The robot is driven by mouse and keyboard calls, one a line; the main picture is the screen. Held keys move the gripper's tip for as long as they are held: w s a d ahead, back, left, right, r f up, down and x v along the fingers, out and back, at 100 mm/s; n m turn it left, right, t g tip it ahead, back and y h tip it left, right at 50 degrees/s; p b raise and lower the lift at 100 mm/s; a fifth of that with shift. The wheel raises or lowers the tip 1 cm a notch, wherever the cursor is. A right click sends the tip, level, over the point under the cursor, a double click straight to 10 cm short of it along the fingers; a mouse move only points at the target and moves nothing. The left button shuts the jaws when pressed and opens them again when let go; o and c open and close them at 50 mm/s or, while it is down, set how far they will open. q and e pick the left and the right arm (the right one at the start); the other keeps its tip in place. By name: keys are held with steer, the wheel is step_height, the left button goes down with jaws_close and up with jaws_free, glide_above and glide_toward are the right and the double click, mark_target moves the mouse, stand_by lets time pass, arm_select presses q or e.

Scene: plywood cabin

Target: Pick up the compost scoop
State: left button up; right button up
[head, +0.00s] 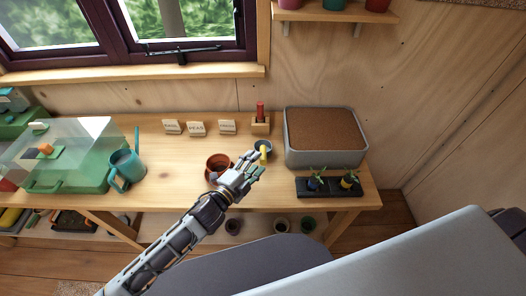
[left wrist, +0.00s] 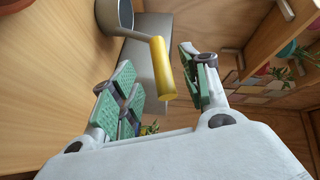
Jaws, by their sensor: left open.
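The compost scoop, a grey cup with a yellow handle (head: 264,151), is at the front middle of the bench, left of the grey soil bin. In the left wrist view its grey cup (left wrist: 116,16) is at the top and its yellow handle (left wrist: 162,68) points down between my fingers. My left gripper (head: 252,163) is open at the handle. In the left wrist view its green-padded fingers (left wrist: 160,84) stand on both sides of the handle, with gaps visible. I cannot tell whether anything touches. My right gripper is not in view.
A terracotta pot (head: 217,163) stands just left of my gripper. The grey bin of soil (head: 325,155) and a black tray with seedlings (head: 328,188) are to the right. A wooden block with a red-handled tool (head: 260,123) stands behind. A teal watering can (head: 126,165) is farther left.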

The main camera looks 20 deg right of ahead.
mark_target(264, 153)
arm_select(q)
steer(key=shift+w+d+f, duration=0.1)
steer(key=shift+w+d, duration=0.3)
steer(key=shift+d, duration=0.05)
steer(key=shift+p+x, duration=0.45)
steer(key=shift+x, duration=2.2)
steer(key=c, duration=1)
